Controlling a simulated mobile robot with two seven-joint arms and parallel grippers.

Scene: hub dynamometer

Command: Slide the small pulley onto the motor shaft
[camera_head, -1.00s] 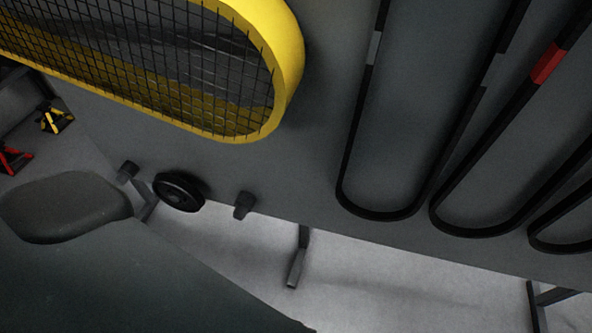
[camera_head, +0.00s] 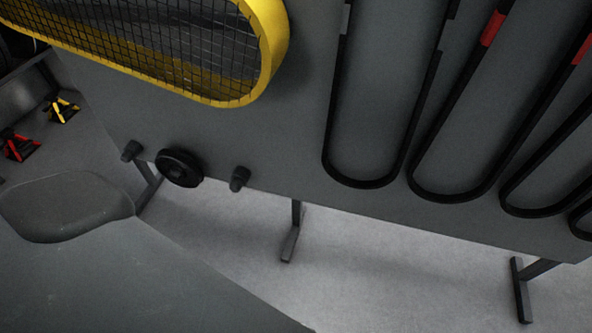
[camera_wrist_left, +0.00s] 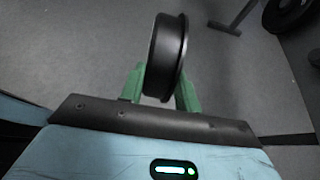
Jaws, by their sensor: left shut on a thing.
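A black, flanged pulley (camera_wrist_left: 166,55) is held between the green fingers of my left gripper (camera_wrist_left: 161,88) in the left wrist view. The gripper is shut on it, and its flange is on the right side. The pulley hangs clear, with grey floor behind it. I cannot make out a motor shaft in either view. My left gripper does not show in the head view. My right gripper is in neither view.
A grey panel carries a yellow-rimmed mesh guard (camera_head: 272,60), several hanging black belts (camera_head: 362,184), a black wheel (camera_head: 180,168) and two dark pegs (camera_head: 239,179). Red (camera_head: 19,146) and yellow (camera_head: 62,109) stands sit at left. Floor is open below the panel.

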